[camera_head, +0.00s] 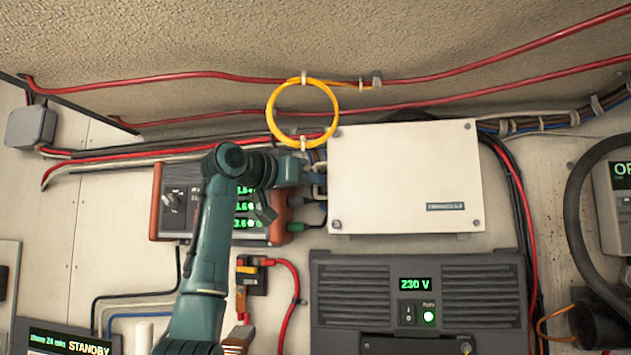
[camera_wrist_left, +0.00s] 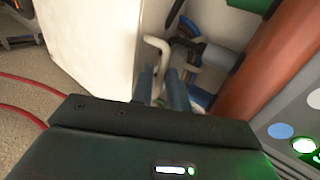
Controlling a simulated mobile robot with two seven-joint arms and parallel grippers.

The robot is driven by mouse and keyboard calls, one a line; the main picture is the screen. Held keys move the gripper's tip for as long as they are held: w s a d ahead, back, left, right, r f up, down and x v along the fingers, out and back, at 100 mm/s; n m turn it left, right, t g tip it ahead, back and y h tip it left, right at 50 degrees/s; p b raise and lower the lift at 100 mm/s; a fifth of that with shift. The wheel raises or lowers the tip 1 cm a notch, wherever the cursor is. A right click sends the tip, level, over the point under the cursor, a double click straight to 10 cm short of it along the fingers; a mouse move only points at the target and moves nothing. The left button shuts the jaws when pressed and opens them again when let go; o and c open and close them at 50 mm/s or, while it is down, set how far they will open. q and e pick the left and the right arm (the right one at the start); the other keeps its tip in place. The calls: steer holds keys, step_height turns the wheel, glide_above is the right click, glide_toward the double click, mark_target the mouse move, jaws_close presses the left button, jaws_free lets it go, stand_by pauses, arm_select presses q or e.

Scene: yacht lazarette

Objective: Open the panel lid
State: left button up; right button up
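The panel is a white box with a flat lid (camera_head: 405,180), fixed to the wall at centre right in the head view. Its lid looks closed, with a screw at each corner and a small label low on the right. The left gripper (camera_head: 308,172) is beside the box's left edge, in front of cables. In the left wrist view the two fingers (camera_wrist_left: 161,86) stand a narrow gap apart, with the white box (camera_wrist_left: 90,40) just to their left. A pale bent tube or latch (camera_wrist_left: 157,47) is beyond the fingertips; contact cannot be told. My right gripper is not in view.
An orange-ended device with green readouts (camera_head: 172,200) is left of the box, behind my arm. A dark 230 V unit (camera_head: 420,310) is just below. A yellow cable loop (camera_head: 270,110) and red cables run above. Black cables pass along the box's right side.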

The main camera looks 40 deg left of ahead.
arm_select(q)
steer(key=shift+s, duration=0.1)
steer(key=shift+c, duration=0.4)
jaws_close()
